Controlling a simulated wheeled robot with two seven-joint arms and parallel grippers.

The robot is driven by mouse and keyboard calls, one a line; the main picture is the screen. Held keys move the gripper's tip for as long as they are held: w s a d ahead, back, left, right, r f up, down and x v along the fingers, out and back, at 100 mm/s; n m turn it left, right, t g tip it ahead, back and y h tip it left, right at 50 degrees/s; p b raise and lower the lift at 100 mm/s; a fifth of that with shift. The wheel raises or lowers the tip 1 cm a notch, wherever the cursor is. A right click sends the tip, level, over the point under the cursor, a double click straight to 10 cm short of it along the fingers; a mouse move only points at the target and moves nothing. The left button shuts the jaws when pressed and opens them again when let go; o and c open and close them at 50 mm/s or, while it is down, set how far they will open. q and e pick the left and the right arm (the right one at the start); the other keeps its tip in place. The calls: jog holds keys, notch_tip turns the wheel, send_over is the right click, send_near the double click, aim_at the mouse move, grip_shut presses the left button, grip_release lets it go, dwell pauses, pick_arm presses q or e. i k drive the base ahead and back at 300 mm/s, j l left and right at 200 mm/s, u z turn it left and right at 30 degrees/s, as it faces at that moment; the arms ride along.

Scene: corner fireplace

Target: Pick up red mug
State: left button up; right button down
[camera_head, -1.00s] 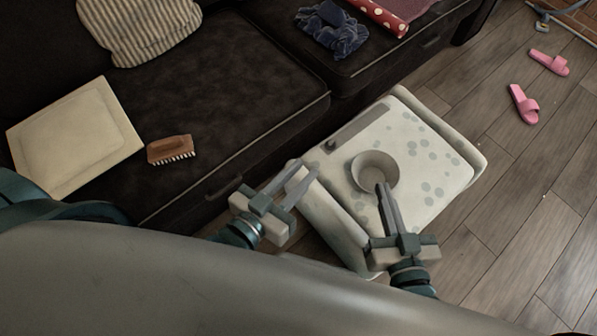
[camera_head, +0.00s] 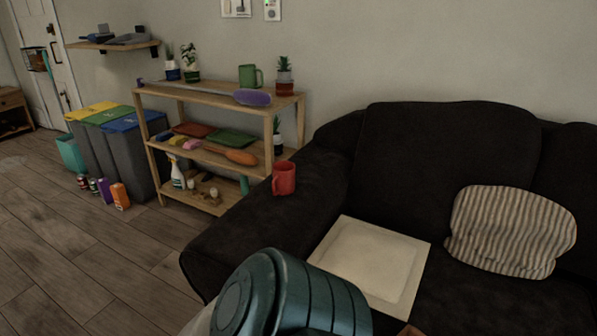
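A red mug (camera_head: 284,178) stands upright on the near left armrest of the dark sofa (camera_head: 228,240), in front of the wooden shelf. Its handle is on the left side.
A cream square board (camera_head: 371,263) and a striped cushion (camera_head: 513,230) lie on the sofa. Grey bins (camera_head: 118,158) and cans stand left.

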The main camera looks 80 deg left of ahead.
aim_at(282, 172)
jog(key=u, duration=2.8)
